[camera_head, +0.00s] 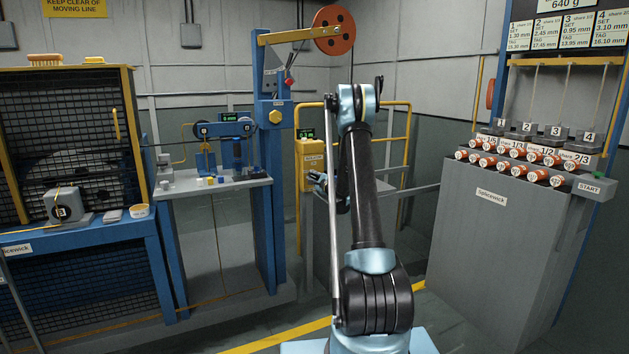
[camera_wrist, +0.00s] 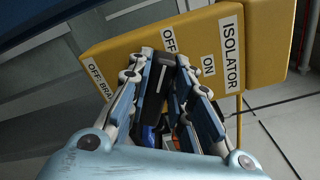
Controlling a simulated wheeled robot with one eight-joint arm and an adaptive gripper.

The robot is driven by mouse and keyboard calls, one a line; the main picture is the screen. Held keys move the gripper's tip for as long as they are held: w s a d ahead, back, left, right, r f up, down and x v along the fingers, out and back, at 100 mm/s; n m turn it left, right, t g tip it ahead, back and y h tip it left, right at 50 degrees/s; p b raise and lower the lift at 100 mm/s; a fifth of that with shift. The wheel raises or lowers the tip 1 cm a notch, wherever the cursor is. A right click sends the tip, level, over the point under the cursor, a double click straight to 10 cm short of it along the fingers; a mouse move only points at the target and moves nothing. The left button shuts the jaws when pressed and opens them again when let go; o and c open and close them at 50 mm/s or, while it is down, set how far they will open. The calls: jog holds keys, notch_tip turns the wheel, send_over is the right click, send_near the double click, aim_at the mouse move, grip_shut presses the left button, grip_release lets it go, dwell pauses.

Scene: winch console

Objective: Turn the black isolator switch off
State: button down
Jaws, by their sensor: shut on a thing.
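The yellow isolator box (camera_head: 311,172) stands in the middle of the head view, beside the blue post. In the wrist view its face (camera_wrist: 125,42) carries ISOLATOR, OFF and ON labels, plus a partly covered label at the left starting "OFF:". The black isolator switch (camera_wrist: 155,88) lies between my fingers, its upper end close below the OFF label. The ON label is to the right of it. My gripper (camera_wrist: 160,62) is shut on the switch; its fingers hide the lower part. In the head view my gripper (camera_head: 320,181) is at the box's front, and the switch cannot be made out.
A yellow rail (camera_head: 395,150) stands behind my arm. A grey bench with a blue winch (camera_head: 225,128) is to the left, a caged blue machine (camera_head: 70,130) farther left. A grey console (camera_head: 490,230) with several red-ended cylinders stands at the right. Floor shows between them.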

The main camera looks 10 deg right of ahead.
jog(key=n, duration=0.4)
jog(key=f+n, duration=0.1)
jog(key=n, duration=0.1)
jog(key=shift+s+a+f, duration=0.1)
jog(key=shift+s+a, duration=0.05)
jog(key=shift+a, duration=0.15)
dwell(0.4)
jog(key=c, duration=1.4)
grip_release()
jog(key=shift+f, duration=0.1)
jog(key=shift+c, duration=0.2)
jog(key=shift+d, duration=0.1)
jog(key=v, duration=1.2)
